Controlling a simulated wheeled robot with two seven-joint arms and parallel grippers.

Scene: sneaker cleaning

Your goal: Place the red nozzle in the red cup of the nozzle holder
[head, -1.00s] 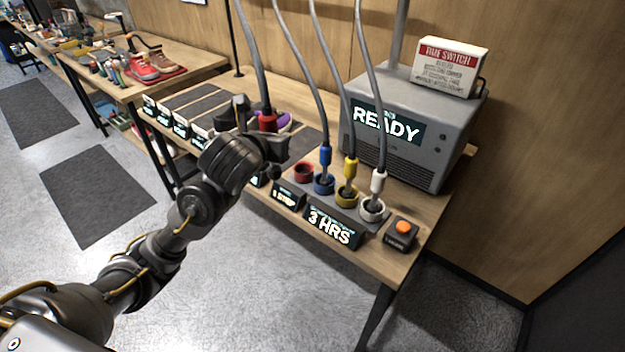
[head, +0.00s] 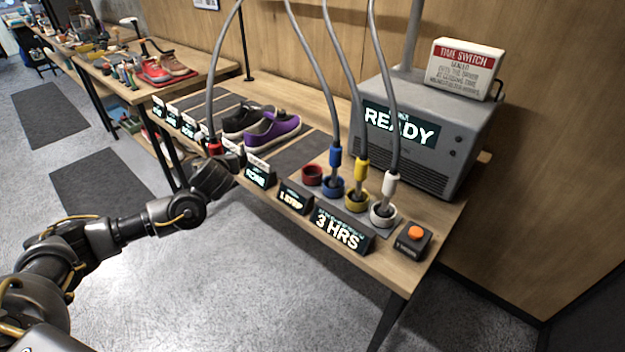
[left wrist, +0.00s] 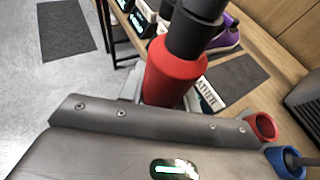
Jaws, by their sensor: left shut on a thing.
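The red nozzle (head: 215,148) hangs on a grey hose, and my left gripper (head: 222,162) is shut on it near the table's front edge. The nozzle (left wrist: 174,74) fills the middle of the left wrist view, with its dark upper part rising above the red body. The red cup (head: 313,174) of the nozzle holder is empty, to the right of the gripper in the head view. It also shows at the right of the left wrist view (left wrist: 263,127). The blue (head: 333,187), yellow (head: 357,203) and white (head: 383,213) cups each hold a nozzle. My right gripper is not in view.
Small display signs (head: 260,177) line the front edge. A grey machine reading READY (head: 425,130) stands at the right, with an orange button box (head: 413,238) in front. Hoses hang above the cups.

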